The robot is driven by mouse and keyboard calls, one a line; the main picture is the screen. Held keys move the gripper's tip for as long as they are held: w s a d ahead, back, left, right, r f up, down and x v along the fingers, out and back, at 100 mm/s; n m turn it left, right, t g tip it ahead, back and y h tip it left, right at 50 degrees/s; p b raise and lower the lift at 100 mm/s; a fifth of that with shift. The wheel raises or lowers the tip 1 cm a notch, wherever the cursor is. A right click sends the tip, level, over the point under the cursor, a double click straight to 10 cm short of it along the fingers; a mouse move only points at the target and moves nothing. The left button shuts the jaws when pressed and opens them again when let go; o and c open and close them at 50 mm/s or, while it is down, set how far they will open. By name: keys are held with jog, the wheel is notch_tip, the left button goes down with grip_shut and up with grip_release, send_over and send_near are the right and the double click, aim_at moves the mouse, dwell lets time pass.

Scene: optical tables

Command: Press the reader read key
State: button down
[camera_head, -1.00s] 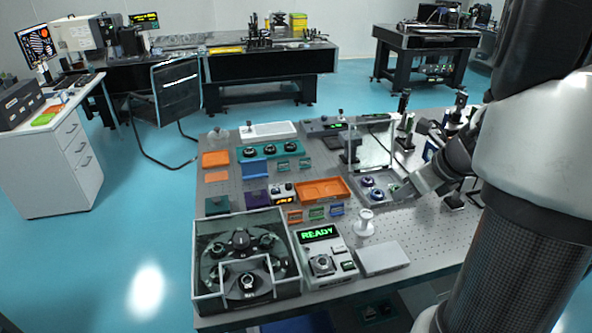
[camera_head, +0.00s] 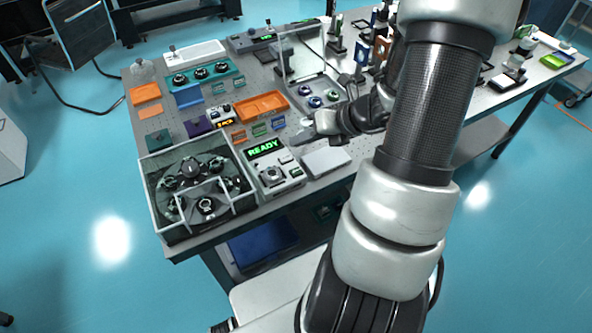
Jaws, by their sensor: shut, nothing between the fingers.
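The reader (camera_head: 272,177) is a light grey box with a green READY display (camera_head: 263,148) on its top, near the table's front edge. A round dark socket sits below the display. Two small keys (camera_head: 291,165) lie on its right side; their labels are too small to read, so I cannot tell which is the read key. My gripper (camera_head: 299,138) is shut and empty. It is above and to the right of the reader, beyond the keys in the picture, and appears apart from them. My arm comes in from the right.
A clear-walled box with a dark rotor (camera_head: 148,192) stands left of the reader. A flat grey plate (camera_head: 326,161) lies to its right. An orange tray (camera_head: 262,105) and small coloured blocks lie behind. A clear upright panel (camera_head: 301,50) stands farther back.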

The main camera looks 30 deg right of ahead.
aim_at(300, 172)
jog(key=shift+f+b, duration=3.65)
jog(key=shift+f, duration=0.6)
jog(key=shift+f, duration=0.15)
jog(key=shift+f+b, duration=0.3)
jog(key=shift+f+b, duration=0.3)
jog(key=shift+f, duration=0.1)
jog(key=shift+r+p, duration=0.8)
jog(key=shift+r, duration=0.05)
notch_tip(300, 172, up, 5)
jog(key=p, duration=0.5)
